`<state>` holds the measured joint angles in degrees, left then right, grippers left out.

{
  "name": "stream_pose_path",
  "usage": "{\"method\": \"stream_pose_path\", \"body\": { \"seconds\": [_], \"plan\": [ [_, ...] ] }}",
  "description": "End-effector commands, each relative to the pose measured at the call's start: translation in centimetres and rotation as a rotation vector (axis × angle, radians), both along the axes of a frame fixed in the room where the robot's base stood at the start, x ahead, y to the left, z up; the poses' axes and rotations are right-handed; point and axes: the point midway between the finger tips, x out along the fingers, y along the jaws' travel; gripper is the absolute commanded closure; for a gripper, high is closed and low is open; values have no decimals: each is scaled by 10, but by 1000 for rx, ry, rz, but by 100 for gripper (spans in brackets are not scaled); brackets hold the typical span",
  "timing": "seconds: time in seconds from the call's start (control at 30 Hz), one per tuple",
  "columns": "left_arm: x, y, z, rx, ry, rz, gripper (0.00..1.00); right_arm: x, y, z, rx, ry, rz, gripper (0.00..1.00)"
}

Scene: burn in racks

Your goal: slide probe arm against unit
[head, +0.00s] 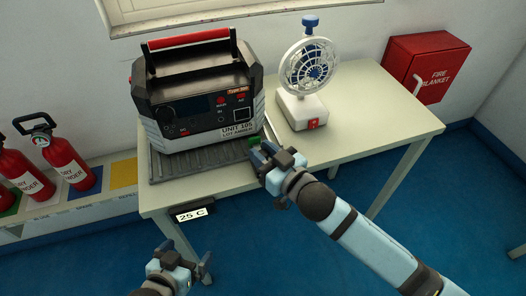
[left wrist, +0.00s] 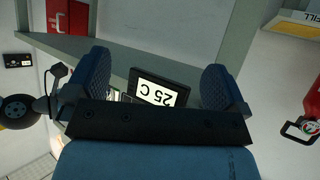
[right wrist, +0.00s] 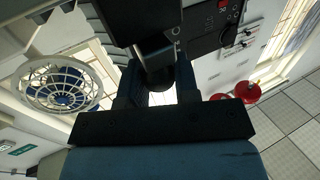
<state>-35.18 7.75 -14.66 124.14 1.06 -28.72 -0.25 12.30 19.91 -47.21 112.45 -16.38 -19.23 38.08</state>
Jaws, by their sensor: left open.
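The unit (head: 200,95), a dark and grey box with a red handle marked UNIT 105, stands on a ridged grey tray (head: 165,168) on the table. My right gripper (head: 262,155) is at the tray's front right corner, beside a small green piece (head: 254,140) close to the unit. In the right wrist view, its fingers (right wrist: 158,88) are drawn in around a dark block that looks like the probe arm (right wrist: 155,48); the unit (right wrist: 212,30) shows right of it. Contact between probe arm and unit is unclear. My left gripper (head: 190,266) is open and empty, below the table front.
A white fan (head: 305,105) stands on the table right of the unit. A 25 C display (head: 190,214) hangs at the table's front edge and shows in the left wrist view (left wrist: 158,92). A red fire blanket box (head: 430,65) and red extinguishers (head: 62,160) flank the table. The table's right side is clear.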

Motion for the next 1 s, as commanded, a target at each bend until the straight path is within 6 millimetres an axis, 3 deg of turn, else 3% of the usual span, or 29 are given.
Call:
{"method": "stream_pose_path", "body": {
  "seconds": [0.17, 0.4, 0.7, 0.73, 0.8, 1.0],
  "plan": [
    [0, 0, 2, 1, 0, -1, 0, 2, 1, 1, 0, 0, 0, 100],
    [-1, 2, 7, 13, 5, 0, 0, 33, 11, 2, 1, 1, 0, 100],
    [-2, 3, -3, 18, 19, 2, 0, 36, 12, 0, 1, 0, 0, 100],
    [-2, 3, -2, 18, 18, 2, 0, 36, 12, 0, 1, 0, 0, 67],
    [-2, 3, -1, 17, 17, 3, 0, 36, 12, 0, 1, 0, 0, 51],
    [-2, 3, 0, 16, 15, 3, 0, 36, 12, 0, 1, -1, 0, 49]
  ]
}}
